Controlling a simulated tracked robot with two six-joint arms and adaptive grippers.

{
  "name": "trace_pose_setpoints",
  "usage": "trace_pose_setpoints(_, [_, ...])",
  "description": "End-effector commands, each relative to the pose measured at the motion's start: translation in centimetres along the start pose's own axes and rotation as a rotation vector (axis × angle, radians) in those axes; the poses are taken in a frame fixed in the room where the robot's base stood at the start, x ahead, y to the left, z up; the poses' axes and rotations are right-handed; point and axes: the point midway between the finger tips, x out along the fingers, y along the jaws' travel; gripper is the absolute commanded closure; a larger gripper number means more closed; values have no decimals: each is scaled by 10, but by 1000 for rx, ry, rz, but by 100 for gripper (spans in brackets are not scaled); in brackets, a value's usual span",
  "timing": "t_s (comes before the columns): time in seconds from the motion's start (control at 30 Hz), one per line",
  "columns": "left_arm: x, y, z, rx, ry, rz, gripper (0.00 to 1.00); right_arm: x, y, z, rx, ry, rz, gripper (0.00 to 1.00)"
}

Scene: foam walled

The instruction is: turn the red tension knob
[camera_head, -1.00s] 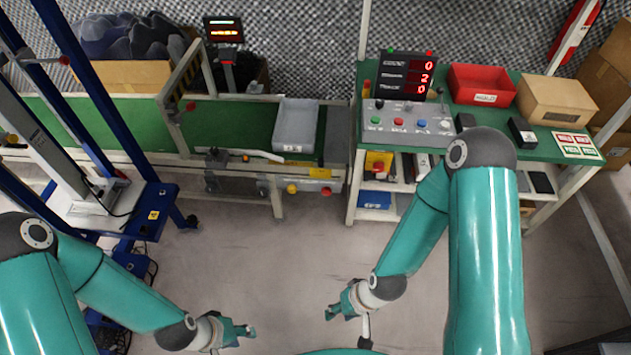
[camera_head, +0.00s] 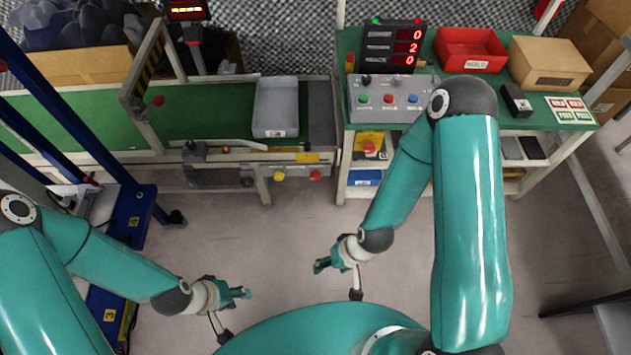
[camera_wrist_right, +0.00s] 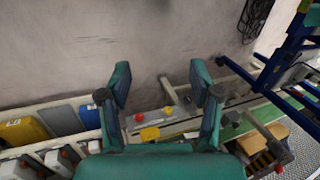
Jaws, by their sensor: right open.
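A red knob (camera_head: 315,175) sits on the near side of the conveyor's right end, right of a yellow knob (camera_head: 278,176). In the right wrist view a small red knob (camera_wrist_right: 139,117) shows between the fingers, apart from them. My right gripper (camera_head: 320,264) is open and empty over the floor, in front of the conveyor's right end. Its spread fingers also show in the right wrist view (camera_wrist_right: 160,92). My left gripper (camera_head: 247,293) is over the floor to the left, apart from the knob. Its finger opening is unclear.
A grey tote (camera_head: 276,108) stands on the green conveyor. To the right, a bench holds a control panel (camera_head: 375,115) with coloured buttons, a red bin (camera_head: 471,50) and a cardboard box (camera_head: 549,63). A blue frame (camera_head: 130,220) stands left. The floor (camera_head: 270,240) before the conveyor is clear.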

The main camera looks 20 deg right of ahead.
Motion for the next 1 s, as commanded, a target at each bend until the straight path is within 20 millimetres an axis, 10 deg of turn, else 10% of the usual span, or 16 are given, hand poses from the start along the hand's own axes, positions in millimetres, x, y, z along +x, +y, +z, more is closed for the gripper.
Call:
trace_pose_setpoints(0.17, [44,-16,0,0,0,0,60,60,13,-38,-16,137,10,32])
trace_pose_setpoints(0.6, [212,-76,-1,0,0,0,60,239,67,-209,-122,881,130,32])
trace_pose_setpoints(1.0, [322,-116,-2,0,0,0,60,301,97,-264,-190,1455,308,32])
